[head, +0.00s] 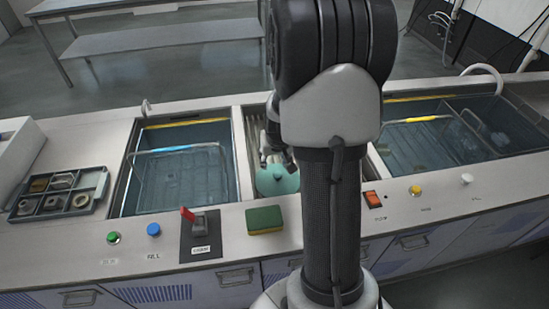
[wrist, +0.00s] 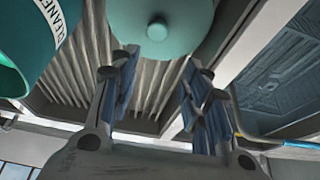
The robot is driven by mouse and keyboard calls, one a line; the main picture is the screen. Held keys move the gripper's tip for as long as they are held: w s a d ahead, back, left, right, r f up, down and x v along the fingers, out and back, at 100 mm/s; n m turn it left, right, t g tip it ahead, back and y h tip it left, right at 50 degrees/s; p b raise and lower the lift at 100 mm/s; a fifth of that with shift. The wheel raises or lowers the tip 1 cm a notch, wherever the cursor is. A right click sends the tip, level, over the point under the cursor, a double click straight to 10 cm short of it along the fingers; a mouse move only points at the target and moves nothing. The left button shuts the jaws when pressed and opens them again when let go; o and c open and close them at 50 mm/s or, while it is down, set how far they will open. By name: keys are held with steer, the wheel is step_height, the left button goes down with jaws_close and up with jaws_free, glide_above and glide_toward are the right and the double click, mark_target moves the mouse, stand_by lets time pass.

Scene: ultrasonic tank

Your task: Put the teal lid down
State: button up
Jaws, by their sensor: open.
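The round teal lid (head: 278,181) lies knob up at the front end of the ribbed middle section (head: 251,135) between the two tanks. In the wrist view the lid (wrist: 185,18) is just beyond my fingertips, with its knob (wrist: 157,28) facing me. My gripper (wrist: 160,65) is open, its blue-padded fingers apart with nothing between them. In the head view my gripper (head: 272,150) is just behind the lid, partly hidden by my arm. I cannot tell whether a fingertip touches the lid.
A teal container labelled as cleaner (wrist: 38,40) is close on the left in the wrist view. The left tank (head: 180,175) holds a wire basket. A sponge (head: 264,220), a red lever switch (head: 199,232) and a parts tray (head: 85,205) are on the counter.

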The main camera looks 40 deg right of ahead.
steer(key=shift+r+p, duration=0.35)
steer(key=shift+r, duration=0.05)
steer(key=s+a+r+n+p, duration=0.1)
steer(key=s+a+r+p, duration=0.2)
steer(key=a+r, duration=0.45)
steer(key=s+a+r+n+p, duration=0.15)
steer(key=a+r, duration=0.25)
steer(key=r, duration=0.6)
steer(key=s+a+r+n+y, duration=0.1)
steer(key=s+a+r+n, duration=0.1)
steer(key=s+a, duration=0.5)
steer(key=s+a+r+n+y, duration=0.1)
steer(key=s+a+r, duration=0.4)
steer(key=s+a, duration=0.3)
steer(key=shift+s+a+n+t, duration=0.15)
steer(key=shift+s+n+t, duration=0.1)
steer(key=shift+n+t, duration=0.15)
steer(key=shift+c, duration=0.4)
